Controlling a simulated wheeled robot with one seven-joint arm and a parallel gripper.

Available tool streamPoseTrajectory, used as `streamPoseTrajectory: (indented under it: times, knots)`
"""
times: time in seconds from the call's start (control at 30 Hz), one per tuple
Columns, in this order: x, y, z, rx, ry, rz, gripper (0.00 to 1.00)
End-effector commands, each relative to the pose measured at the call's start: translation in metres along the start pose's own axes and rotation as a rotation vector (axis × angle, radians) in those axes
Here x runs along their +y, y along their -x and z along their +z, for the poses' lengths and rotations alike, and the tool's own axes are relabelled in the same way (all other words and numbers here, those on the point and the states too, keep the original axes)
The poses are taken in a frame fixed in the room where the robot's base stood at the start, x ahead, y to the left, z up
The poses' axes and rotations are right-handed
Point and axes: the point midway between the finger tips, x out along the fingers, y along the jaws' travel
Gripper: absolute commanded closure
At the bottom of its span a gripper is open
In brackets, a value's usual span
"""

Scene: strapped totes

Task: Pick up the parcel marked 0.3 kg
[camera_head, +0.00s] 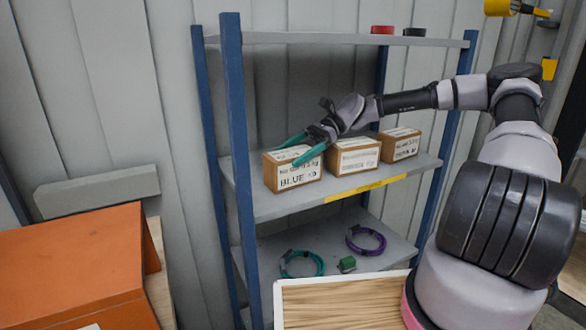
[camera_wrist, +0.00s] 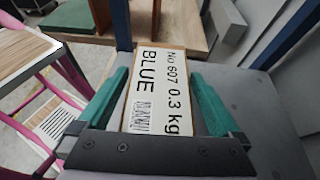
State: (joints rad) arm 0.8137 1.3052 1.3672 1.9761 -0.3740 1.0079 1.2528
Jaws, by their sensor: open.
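The parcel marked 0.3 kg (camera_wrist: 158,88) is a brown box with a white label reading "No 607 0.3 kg BLUE". In the head view, the box with the BLUE label (camera_head: 297,176) stands leftmost on the middle shelf. My gripper (camera_head: 291,149) is open at the top of this parcel. In the wrist view, the teal fingers of my gripper (camera_wrist: 160,88) lie to either side of the parcel, with visible gaps at the sides. I cannot tell how far down the fingers reach.
Two more labelled boxes, a middle one (camera_head: 353,158) and a right one (camera_head: 400,146), stand on the same shelf (camera_head: 318,204). A blue upright (camera_head: 238,130) rises close left. Cable coils and a green item (camera_head: 347,264) lie on the shelf below.

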Motion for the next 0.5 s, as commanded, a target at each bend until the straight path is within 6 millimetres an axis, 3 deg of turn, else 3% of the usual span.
streamPoseTrajectory:
  times: [0.07,0.1,0.3,0.33,0.5]
  knots:
    - [0.0000,0.0002,0.0000,0.000,0.000,0.000,0.00]
    - [0.0000,0.0003,0.0000,0.000,0.000,0.000,0.08]
    - [0.0000,0.0004,0.0000,0.000,0.000,0.000,0.84]
    - [-0.0001,0.0005,0.0003,-0.001,0.000,0.000,0.90]
    - [-0.0001,0.0006,0.0004,-0.001,0.000,0.000,0.90]
